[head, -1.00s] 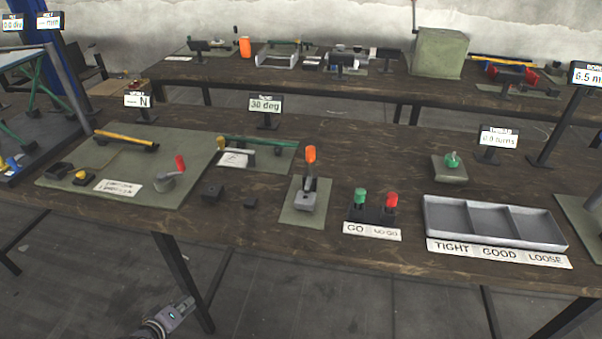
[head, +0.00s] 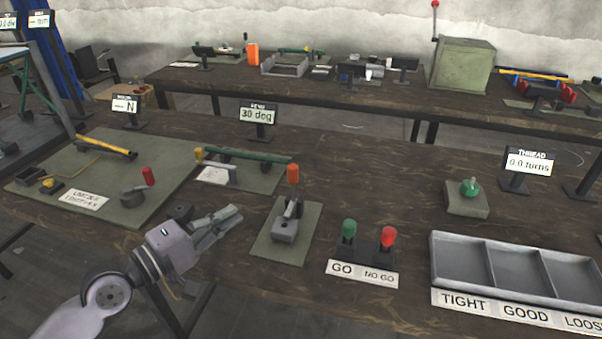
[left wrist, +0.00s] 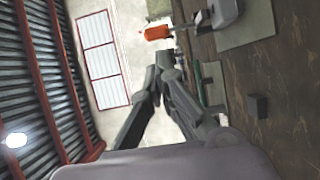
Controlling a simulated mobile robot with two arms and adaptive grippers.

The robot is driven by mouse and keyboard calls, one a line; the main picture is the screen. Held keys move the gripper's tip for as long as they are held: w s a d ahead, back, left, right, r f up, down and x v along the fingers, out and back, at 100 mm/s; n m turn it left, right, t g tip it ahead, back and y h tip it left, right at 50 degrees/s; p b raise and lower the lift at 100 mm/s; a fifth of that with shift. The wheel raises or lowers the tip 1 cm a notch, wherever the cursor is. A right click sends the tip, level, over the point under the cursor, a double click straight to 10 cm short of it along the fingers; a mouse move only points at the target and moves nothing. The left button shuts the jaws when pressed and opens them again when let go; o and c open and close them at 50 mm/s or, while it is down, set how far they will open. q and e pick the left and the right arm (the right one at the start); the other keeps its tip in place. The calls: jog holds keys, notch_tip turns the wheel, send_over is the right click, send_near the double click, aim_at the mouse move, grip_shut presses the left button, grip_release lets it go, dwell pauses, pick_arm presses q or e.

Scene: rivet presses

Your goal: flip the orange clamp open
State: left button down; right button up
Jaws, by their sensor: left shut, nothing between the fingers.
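The orange clamp (head: 287,222) sits on a small green mat in the middle of the front bench. Its orange-tipped handle (head: 293,173) stands upright above a grey metal base. In the left wrist view the orange handle tip (left wrist: 157,33) shows just beyond my fingers, with part of the grey base (left wrist: 224,12) at the top edge. My left gripper (head: 236,212) is shut and empty, to the left of the clamp and apart from it. It also shows in the left wrist view (left wrist: 164,72). My right gripper is out of view.
The green and red GO/NO GO gauges (head: 367,247) stand close right of the clamp, with a grey three-part tray (head: 437,262) further right. A red-handled device (head: 134,195) is left. Behind the clamp stands the 30 deg display (head: 258,115).

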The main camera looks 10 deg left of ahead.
pick_arm(q)
jog(key=p, duration=0.2)
send_near(289, 176)
jog(key=p+x, duration=0.1)
jog(key=x, duration=0.5)
jog(key=shift+w, duration=0.1)
jog(key=shift+w+d+f, duration=0.15)
jog(key=shift+w+d, duration=0.1)
jog(key=shift+w, duration=0.2)
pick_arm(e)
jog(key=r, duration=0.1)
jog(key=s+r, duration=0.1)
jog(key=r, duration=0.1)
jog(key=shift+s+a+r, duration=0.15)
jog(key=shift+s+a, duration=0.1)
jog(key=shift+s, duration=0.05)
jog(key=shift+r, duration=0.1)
